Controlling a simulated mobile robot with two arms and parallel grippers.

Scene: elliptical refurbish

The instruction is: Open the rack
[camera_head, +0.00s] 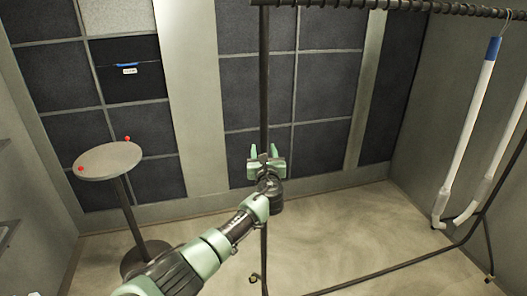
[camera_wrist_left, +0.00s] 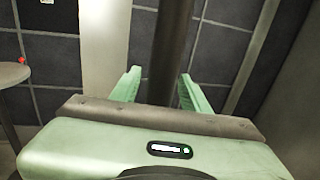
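The rack (camera_head: 264,75) is a dark metal frame with an upright pole, a ribbed top bar (camera_head: 400,6) and a thin bar along the floor (camera_head: 400,266). My left gripper (camera_head: 264,152) has its green fingers open, one on each side of the upright pole. In the left wrist view the pole (camera_wrist_left: 172,45) runs up between the two fingertips (camera_wrist_left: 158,86), with a gap on both sides. I cannot tell how deep the pole sits between them. My right gripper is not in view.
A round grey stand (camera_head: 108,160) with two red knobs is at the left; its edge shows in the wrist view (camera_wrist_left: 12,74). White tubes, one with a blue top (camera_head: 466,130), hang at the right. Dark panelled wall (camera_head: 255,95) lies behind. The floor between is clear.

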